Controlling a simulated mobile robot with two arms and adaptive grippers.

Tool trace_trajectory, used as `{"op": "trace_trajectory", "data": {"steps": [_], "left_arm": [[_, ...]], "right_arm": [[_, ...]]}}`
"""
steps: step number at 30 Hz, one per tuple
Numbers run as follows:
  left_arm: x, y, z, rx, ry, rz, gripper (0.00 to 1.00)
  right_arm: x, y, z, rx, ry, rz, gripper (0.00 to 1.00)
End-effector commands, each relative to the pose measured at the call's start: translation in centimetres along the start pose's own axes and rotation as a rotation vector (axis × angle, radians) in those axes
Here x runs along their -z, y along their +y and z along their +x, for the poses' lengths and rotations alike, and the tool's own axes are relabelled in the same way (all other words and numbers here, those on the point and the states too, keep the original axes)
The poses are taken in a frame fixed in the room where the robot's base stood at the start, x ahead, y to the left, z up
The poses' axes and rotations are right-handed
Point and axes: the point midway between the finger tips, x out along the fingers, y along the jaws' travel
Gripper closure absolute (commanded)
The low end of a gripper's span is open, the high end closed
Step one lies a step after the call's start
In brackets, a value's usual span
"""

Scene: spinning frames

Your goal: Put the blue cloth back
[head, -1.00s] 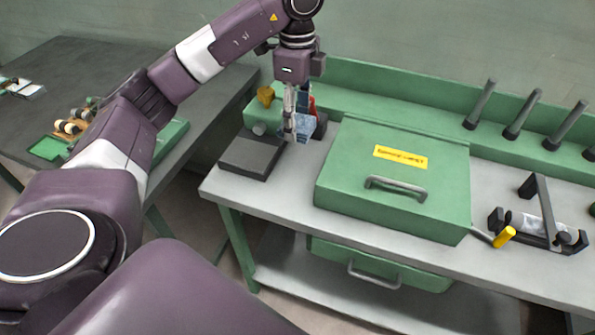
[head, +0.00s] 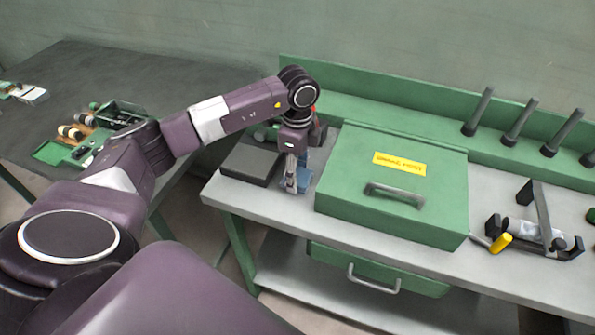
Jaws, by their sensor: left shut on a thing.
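The blue cloth (head: 302,181) shows in the head view at the gripper tips, between the dark flat box and the green lidded box. My left gripper (head: 291,184) points down and is shut on the cloth, low over the front part of the grey bench. I cannot tell whether the cloth touches the bench top. My right gripper is not in view.
A dark flat box (head: 251,164) lies left of the gripper. A green lidded box (head: 397,190) with a handle and yellow label stands close on the right. Upright pegs (head: 477,111) line the back. A roller stand (head: 540,234) with a yellow handle is at right. A dark table (head: 150,75) stands left.

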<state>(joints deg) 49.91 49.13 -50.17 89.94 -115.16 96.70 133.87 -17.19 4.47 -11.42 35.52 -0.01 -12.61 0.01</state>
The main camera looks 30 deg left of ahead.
Motion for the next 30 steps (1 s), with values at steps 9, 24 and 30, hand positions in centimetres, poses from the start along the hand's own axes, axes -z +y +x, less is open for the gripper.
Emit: {"op": "trace_trajectory", "data": {"steps": [9, 24, 30], "left_arm": [[0.0, 0.0, 0.3, 0.000, 0.000, 0.000, 0.48], [0.0, -0.1, -0.3, 0.002, 0.001, 0.000, 0.33], [0.1, -0.2, -3.4, 0.007, 0.003, 0.002, 0.33]], "right_arm": [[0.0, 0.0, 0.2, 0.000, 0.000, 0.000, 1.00], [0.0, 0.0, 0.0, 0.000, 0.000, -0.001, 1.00], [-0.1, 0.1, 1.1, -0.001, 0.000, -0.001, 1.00]]}}
